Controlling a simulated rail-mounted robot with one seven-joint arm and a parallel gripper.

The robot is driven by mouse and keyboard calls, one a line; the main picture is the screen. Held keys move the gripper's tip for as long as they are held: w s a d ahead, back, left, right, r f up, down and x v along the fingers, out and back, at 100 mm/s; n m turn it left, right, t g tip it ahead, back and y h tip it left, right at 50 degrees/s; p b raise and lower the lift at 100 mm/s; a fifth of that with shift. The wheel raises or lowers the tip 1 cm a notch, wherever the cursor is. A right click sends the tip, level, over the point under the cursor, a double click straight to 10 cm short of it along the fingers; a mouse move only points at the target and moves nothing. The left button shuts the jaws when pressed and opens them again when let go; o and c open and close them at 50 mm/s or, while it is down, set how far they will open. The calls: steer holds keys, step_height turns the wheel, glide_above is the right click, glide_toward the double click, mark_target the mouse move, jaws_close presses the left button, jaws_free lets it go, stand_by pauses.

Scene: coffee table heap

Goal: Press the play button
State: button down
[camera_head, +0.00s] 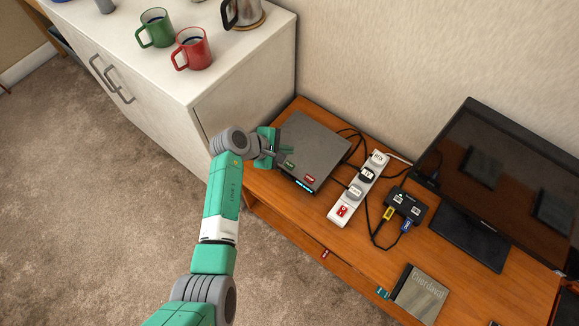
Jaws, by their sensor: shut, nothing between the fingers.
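A flat dark grey box (318,141) lies on the wooden table near the white cabinet. A green patch (290,164) and a red patch (309,179) are on its top near the front edge, their marks too small to read. A lit blue strip (303,185) shows on its front. I cannot tell for sure which part is the play button. My gripper (284,152) is shut and empty at the box's left side, near the green patch. It hides part of the box's left edge, and I cannot tell whether it touches the box.
A white power strip (356,192) with plugs and cables lies right of the box. A small black switch box (406,205), a screen (500,170) and a book (421,293) are farther right. Green (156,29) and red (192,49) mugs stand on the cabinet (240,85).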

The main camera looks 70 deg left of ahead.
steer(key=b, duration=0.4)
glide_above(286, 166)
step_height(286, 166, down, 4)
steer(key=shift+f, duration=1.05)
steer(key=shift+f, duration=0.1)
stand_by(0.7)
steer(key=shift+f+b, duration=0.3)
steer(key=shift+f, duration=0.05)
steer(key=shift+f, duration=0.35)
stand_by(0.5)
steer(key=shift+r, duration=0.15)
steer(key=shift+r+p, duration=0.65)
steer(key=shift+p, duration=0.2)
